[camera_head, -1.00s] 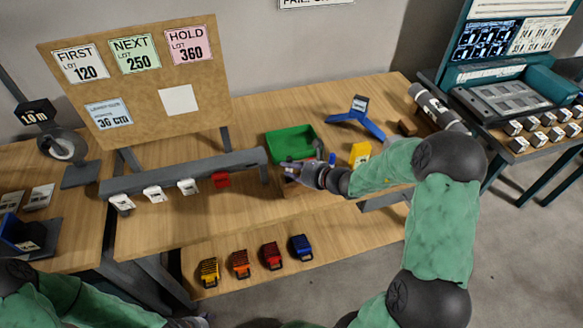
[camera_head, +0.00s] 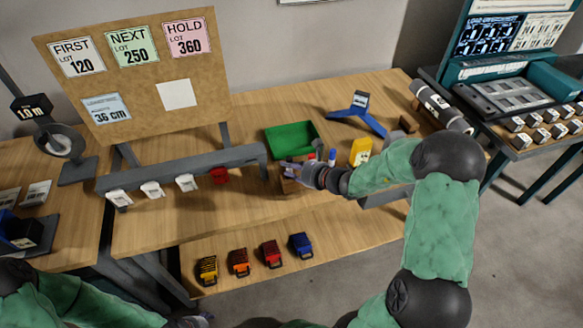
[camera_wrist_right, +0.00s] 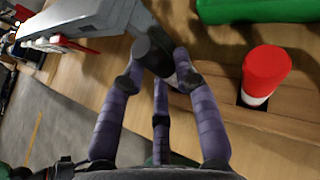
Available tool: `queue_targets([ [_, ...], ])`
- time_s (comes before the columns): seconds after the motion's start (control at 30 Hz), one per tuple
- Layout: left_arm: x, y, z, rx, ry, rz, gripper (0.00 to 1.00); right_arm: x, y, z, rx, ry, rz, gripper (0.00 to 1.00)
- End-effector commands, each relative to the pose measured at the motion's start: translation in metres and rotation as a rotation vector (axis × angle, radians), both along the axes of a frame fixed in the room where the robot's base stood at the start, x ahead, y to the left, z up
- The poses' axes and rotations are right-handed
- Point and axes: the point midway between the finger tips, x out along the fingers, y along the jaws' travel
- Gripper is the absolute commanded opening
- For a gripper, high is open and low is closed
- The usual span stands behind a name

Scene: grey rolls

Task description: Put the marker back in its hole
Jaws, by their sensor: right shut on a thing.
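The wooden block (camera_wrist_right: 285,122) also shows there, with a red-capped marker (camera_wrist_right: 265,75) standing in a hole. A blue marker (camera_head: 332,155) stands just right of the gripper in the head view. My left arm is at the lower left; its gripper (camera_head: 195,321) is cut off.
A green tray (camera_head: 292,138) lies behind the right gripper. A grey rail (camera_head: 185,170) with hanging tags stands to the left. A yellow box (camera_head: 360,151) and a blue stand (camera_head: 357,117) are to the right. Several coloured clips lie on the lower shelf (camera_head: 325,258).

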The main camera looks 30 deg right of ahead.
Motion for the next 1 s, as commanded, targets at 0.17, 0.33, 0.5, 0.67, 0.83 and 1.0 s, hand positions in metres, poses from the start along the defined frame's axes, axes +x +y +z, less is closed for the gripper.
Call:
queue_targets([
  [0.17, 0.0, 0.0, -0.004, 0.0, 0.0, 0.0, 0.7, 0.0, 0.0, -0.005, 0.0, 0.0, 0.0, 0.0],
  [0.33, 0.0, 0.0, -0.007, 0.0, 0.0, 0.0, 0.7, 0.0, 0.0, -0.008, 0.0, 0.0, 0.0, 0.0],
  [0.5, 0.0, 0.0, -0.006, 0.0, 0.0, 0.0, 0.7, 0.0, 0.0, -0.007, 0.0, 0.0, 0.0, 0.58],
  [0.67, 0.0, 0.0, -0.006, 0.0, 0.0, 0.0, 0.7, 0.0, 0.0, -0.007, 0.0, 0.0, 0.0, 0.58],
  [0.83, 0.0, 0.0, -0.006, 0.0, 0.0, 0.0, 0.7, -0.003, -0.002, -0.005, -0.001, 0.0, -0.001, 0.58],
  [1.0, 0.0, 0.0, -0.006, 0.0, 0.0, 0.0, 0.7, -0.021, -0.009, 0.003, -0.003, -0.001, -0.003, 0.58],
])
